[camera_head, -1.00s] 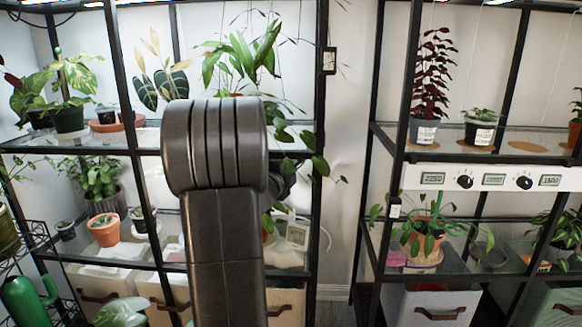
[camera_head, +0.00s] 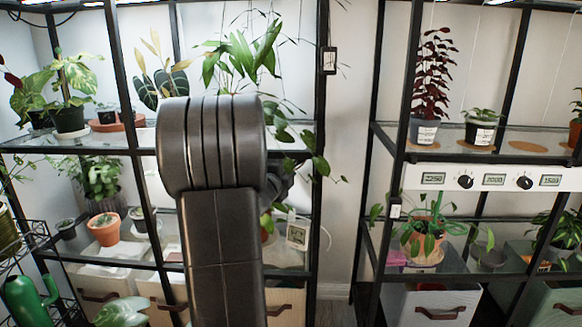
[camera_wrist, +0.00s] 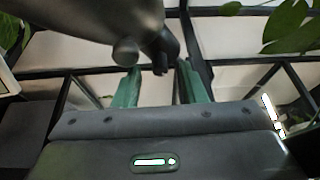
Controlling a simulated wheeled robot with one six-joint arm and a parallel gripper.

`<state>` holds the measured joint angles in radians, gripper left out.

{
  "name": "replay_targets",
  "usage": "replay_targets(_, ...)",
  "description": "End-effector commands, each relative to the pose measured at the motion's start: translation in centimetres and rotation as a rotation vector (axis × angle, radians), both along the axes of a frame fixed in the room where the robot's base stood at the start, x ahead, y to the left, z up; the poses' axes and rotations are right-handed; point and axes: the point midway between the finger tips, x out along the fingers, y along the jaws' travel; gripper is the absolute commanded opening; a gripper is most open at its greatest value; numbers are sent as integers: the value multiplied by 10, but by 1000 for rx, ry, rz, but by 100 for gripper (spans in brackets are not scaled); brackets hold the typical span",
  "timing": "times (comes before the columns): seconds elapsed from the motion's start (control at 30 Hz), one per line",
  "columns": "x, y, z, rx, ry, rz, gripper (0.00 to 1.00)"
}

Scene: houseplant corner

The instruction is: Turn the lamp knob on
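Two round black knobs, the left knob (camera_head: 465,182) and the right knob (camera_head: 524,183), sit on a white panel (camera_head: 412,178) along the front of the right shelf. Small displays flank the knobs. I cannot tell which knob is the lamp's. In the wrist view, the green fingers of my gripper (camera_wrist: 160,67) stand apart with nothing held between them. A dark rounded shape shows beyond the fingertips. In the head view my arm stands in front of the left shelf and hides the gripper. No knob shows clearly in the wrist view.
A dark red plant (camera_head: 433,85) and a small potted plant (camera_head: 482,126) stand above the panel. A trailing plant (camera_head: 425,232) stands below it. Black posts frame both shelves, with a gap between them.

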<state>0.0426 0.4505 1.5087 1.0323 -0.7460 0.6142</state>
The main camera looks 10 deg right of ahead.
Motion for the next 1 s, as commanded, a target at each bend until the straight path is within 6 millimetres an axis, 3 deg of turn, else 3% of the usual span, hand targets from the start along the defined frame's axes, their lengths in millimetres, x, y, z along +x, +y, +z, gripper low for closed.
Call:
replay_targets(0.5, -84, 67, -3, 0, -1, 3, 38)
replay_targets(0.7, -97, 76, -4, 0, -2, 0, 38)
replay_targets(1.0, -98, 77, -5, 0, -2, 0, 38)
